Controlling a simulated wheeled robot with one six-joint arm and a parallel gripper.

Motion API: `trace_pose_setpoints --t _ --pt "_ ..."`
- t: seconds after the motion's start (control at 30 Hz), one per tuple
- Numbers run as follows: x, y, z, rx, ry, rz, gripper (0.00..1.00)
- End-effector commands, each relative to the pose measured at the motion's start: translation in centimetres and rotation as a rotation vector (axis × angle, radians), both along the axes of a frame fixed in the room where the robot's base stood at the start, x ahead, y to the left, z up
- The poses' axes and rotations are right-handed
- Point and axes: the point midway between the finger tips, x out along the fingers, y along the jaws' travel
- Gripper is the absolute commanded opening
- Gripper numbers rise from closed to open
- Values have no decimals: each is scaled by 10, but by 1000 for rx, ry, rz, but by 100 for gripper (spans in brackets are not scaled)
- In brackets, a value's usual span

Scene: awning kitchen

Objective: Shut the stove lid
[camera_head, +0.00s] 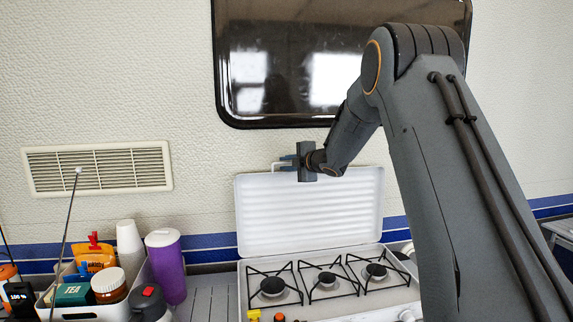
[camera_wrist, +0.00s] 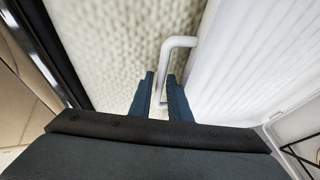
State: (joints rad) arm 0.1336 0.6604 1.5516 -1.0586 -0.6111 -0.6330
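The white stove lid (camera_head: 310,218) stands upright, open, behind the three-burner stove (camera_head: 345,309). A thin white bar handle (camera_head: 276,167) sticks up at the left of its top edge. My gripper (camera_head: 287,163) is at this handle, reaching in from the right. In the wrist view the lid's ribbed face (camera_wrist: 245,65) is on the right, and the handle (camera_wrist: 180,41) bends down between my two blue fingers (camera_wrist: 161,92). The fingers are apart, one on each side of the bar, with a narrow gap showing. Contact with the bar is not clear.
A dark-framed window (camera_head: 290,75) is on the wall just above my gripper. Left of the stove stand a purple cup (camera_head: 166,270), a dark-lidded container (camera_head: 148,302) and a white bin (camera_head: 120,312) of jars and packets. Burner grates (camera_head: 325,283) lie below the lid.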

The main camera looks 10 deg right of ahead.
Motion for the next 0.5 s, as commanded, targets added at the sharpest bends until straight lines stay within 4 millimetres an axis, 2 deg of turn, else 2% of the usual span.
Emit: trace_pose_setpoints --t 0.03,0.1,0.5 --pt "0 0 0 0 0 0 10" --pt "0 0 0 0 0 0 0" --pt "0 0 0 0 1 0 0"
